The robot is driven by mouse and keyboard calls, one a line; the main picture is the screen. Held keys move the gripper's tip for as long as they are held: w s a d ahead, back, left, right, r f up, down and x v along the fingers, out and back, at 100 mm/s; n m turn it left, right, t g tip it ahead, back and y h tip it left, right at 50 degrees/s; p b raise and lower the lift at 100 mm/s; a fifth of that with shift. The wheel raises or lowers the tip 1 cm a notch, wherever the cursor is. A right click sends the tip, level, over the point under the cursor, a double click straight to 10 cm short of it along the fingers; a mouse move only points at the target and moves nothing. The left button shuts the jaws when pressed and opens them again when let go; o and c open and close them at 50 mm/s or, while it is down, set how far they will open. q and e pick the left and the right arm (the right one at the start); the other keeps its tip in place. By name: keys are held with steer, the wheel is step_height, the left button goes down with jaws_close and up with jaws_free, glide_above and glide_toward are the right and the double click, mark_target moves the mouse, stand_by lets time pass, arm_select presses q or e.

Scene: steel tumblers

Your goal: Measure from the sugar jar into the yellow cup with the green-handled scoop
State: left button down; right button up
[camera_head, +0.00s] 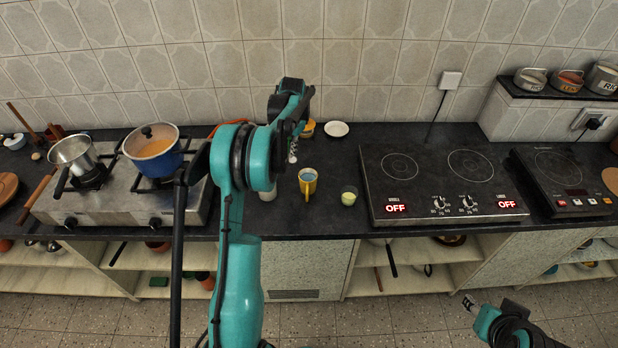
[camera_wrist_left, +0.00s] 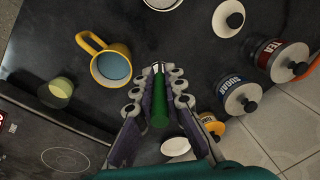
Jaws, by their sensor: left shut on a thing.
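My left gripper (camera_wrist_left: 157,102) is shut on the green-handled scoop (camera_wrist_left: 160,112), with the green handle between its finger pads and a short metal part past it. In the head view my left gripper (camera_head: 293,148) is above the counter, behind and left of the yellow cup (camera_head: 308,187). The cup stands upright and also shows in the left wrist view (camera_wrist_left: 100,66), pale blue inside, apart from the scoop. The sugar jar (camera_wrist_left: 232,88) has a blue label and a black-knobbed lid on it; my arm hides it in the head view. My right gripper (camera_head: 471,303) is low at the right, its jaws unclear.
A tea jar (camera_wrist_left: 272,57) stands beside the sugar jar. A yellow-labelled jar (camera_wrist_left: 211,126) and white saucer (camera_head: 336,129) are near the wall. A pale green glass (camera_head: 349,196) stands right of the cup, before the cooktop (camera_head: 440,185). A gas stove (camera_head: 120,205) is left.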

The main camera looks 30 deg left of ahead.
arm_select(q)
steer(key=s+d+f+t+y+b, duration=0.2)
steer(key=d+f+y+b, duration=0.1)
steer(key=d+y+b, duration=0.45)
steer(key=s+d+f+t+y+b, duration=0.1)
steer(key=d+f+t+y+b, duration=0.15)
steer(key=d+y+b, duration=0.5)
step_height(320, 180, up, 10)
steer(key=a+y, duration=0.1)
steer(key=y, duration=0.5)
steer(key=shift+s+a+f+t+y, duration=0.15)
steer(key=shift+a+f+t+y, duration=0.1)
steer(key=shift+t+y, duration=0.2)
stand_by(1.6)
